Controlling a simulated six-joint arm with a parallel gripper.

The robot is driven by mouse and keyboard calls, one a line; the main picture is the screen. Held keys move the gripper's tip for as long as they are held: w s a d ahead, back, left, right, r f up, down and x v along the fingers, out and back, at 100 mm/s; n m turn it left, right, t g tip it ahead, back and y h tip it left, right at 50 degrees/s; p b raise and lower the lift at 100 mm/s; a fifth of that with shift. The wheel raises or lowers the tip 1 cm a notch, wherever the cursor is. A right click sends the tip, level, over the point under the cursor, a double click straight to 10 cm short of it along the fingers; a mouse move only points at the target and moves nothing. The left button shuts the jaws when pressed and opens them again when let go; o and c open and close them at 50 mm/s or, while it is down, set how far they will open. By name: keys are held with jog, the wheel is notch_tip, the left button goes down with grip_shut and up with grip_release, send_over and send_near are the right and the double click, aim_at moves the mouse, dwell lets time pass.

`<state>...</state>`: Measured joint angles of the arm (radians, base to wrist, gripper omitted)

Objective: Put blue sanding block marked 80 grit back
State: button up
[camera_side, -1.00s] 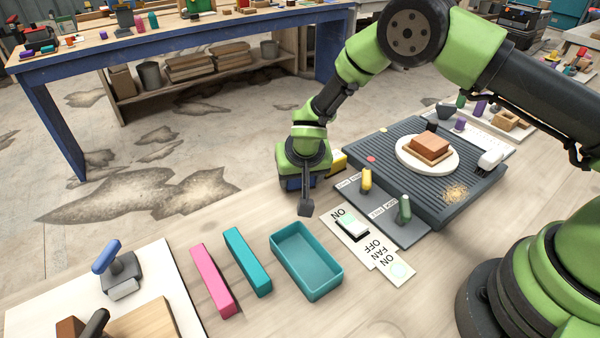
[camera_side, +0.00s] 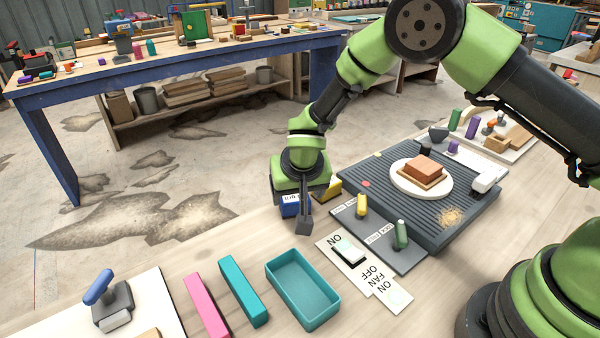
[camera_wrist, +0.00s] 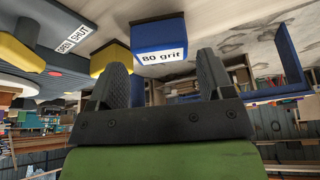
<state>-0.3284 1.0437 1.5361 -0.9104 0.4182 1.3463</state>
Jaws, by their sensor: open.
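The blue sanding block (camera_wrist: 158,36) shows in the wrist view with a white label reading "80 grit". It lies just beyond and between my open fingertips, with no clear contact visible. In the side view the blue block (camera_side: 290,208) is partly hidden behind my gripper (camera_side: 304,224), at the far edge of the wooden bench. My gripper (camera_wrist: 163,72) is open and empty, with its two dark fingers apart. I cannot tell the block's exact gap to the fingers.
A yellow block (camera_side: 328,190) sits right beside the blue one. A ribbed dark downdraft table (camera_side: 460,212) holds a round plate with a wooden piece. Yellow and green handles, a fan switch (camera_side: 349,250), a teal tray (camera_side: 318,318) and pink and teal bars stand nearer.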

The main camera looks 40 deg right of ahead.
jog(key=v, duration=0.8)
jog(key=s+d+r, duration=0.4)
jog(key=r, duration=0.6)
jog(key=s+d+r+t+y, duration=0.1)
jog(key=s+r, duration=0.3)
jog(key=s, duration=0.5)
jog(key=s+d+r+t+y, duration=0.2)
jog(key=s+r, duration=0.3)
jog(key=s, duration=0.5)
jog(key=shift+d+y, duration=0.4)
jog(key=shift+s, duration=0.1)
